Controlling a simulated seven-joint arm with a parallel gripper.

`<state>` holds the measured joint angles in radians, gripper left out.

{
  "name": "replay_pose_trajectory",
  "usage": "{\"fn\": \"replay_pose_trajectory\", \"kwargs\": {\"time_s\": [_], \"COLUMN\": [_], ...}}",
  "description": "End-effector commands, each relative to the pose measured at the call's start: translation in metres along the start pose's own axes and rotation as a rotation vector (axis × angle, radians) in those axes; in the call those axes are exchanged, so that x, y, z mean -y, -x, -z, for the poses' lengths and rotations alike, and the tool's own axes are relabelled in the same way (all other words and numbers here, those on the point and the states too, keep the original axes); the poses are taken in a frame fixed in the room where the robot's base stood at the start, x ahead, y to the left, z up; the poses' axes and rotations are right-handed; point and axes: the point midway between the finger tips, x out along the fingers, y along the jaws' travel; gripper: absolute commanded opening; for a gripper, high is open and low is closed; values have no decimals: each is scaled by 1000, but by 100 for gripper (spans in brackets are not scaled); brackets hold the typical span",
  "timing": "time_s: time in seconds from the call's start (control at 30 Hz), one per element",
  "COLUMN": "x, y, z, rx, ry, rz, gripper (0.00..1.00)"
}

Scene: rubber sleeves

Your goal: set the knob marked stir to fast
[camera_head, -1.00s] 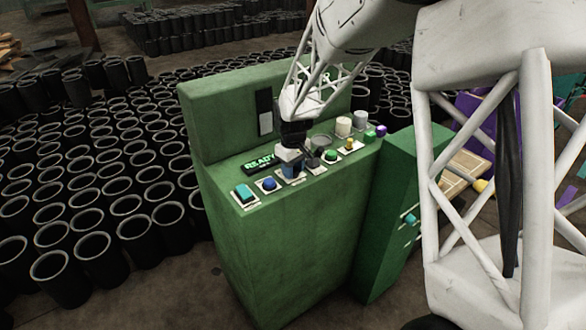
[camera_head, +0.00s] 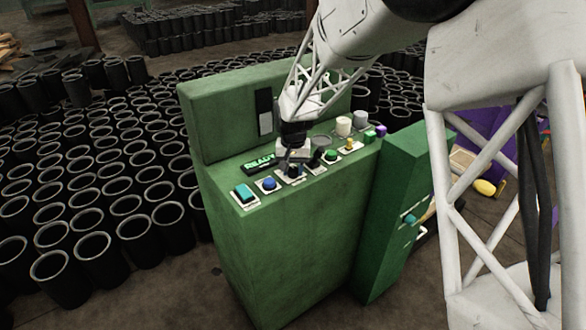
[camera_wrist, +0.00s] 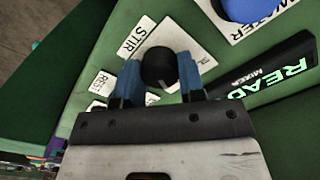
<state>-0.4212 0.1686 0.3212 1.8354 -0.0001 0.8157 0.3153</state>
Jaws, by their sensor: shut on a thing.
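In the head view my gripper (camera_head: 293,161) reaches down onto the green console (camera_head: 280,235), and the knob there is small and mostly hidden by the fingers. The small labels round the knob are partly covered, so I cannot tell its setting.
A READY display (camera_head: 259,163) is behind. Black sleeves (camera_head: 165,225) crowd the floor.

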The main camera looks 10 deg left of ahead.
Motion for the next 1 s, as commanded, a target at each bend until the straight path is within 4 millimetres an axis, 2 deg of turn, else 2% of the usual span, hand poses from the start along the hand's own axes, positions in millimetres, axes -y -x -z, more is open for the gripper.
{"fn": "replay_pose_trajectory", "kwargs": {"time_s": [0.23,0.67,0.7,0.8,0.83,1.0], "x": [0,0,0,0,0,0], "y": [-1,-1,-1,-1,-1,0], "z": [0,0,0,0,0,0], "rx": [2,2,2,2,1,1], "ry": [-74,-84,-84,-84,-84,-84], "rz": [-1,-1,-1,-1,0,0], "gripper": [13,13,42,58,62,62]}}
